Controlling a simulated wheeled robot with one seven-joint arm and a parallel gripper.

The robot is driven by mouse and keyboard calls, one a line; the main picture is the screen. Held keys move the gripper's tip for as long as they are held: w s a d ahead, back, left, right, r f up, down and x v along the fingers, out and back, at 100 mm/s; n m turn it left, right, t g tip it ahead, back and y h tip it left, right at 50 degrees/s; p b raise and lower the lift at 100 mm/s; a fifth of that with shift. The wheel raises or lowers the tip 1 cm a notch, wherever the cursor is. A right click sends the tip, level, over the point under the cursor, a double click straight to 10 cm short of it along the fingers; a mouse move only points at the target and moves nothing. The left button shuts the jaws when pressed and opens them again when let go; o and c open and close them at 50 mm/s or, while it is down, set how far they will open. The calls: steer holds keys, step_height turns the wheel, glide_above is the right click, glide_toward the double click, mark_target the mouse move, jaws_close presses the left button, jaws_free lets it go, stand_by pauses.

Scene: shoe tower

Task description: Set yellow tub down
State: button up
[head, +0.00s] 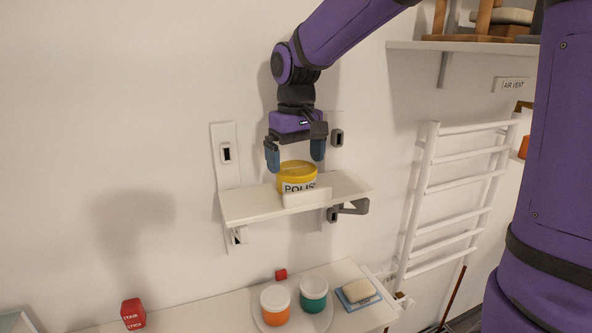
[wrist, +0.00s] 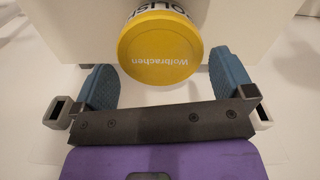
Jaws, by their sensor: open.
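The yellow tub (head: 297,172), with a label whose visible letters read "POLIS", stands upright on a small white wall shelf (head: 245,205). A low white lip at the shelf's front hides part of its lower side. In the wrist view the tub's yellow lid (wrist: 160,50) reads "Wolbrachen". My gripper (head: 295,158) is above the shelf, its blue fingers apart at either side of the tub's top. In the wrist view a gap shows between the tub and each finger of my gripper (wrist: 158,80). Nothing is held.
A white towel rack (head: 450,190) and an upper shelf (head: 460,47) are to the right.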

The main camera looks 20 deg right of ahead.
mark_target(296, 168)
step_height(296, 168, up, 8)
steer(key=r, duration=0.1)
steer(key=s+d+f+t, duration=0.1)
steer(key=s+d, duration=0.1)
steer(key=s, duration=0.5)
steer(key=s+d+f+m+t, duration=0.1)
steer(key=s+d+f+t, duration=0.1)
steer(key=s, duration=0.6)
steer(key=s+d+f+m+t, duration=0.1)
steer(key=s+d, duration=0.3)
steer(key=s, duration=0.4)
steer(key=shift+d+f+t, duration=0.15)
steer(key=shift+f+t, duration=0.4)
steer(key=shift+t, duration=0.15)
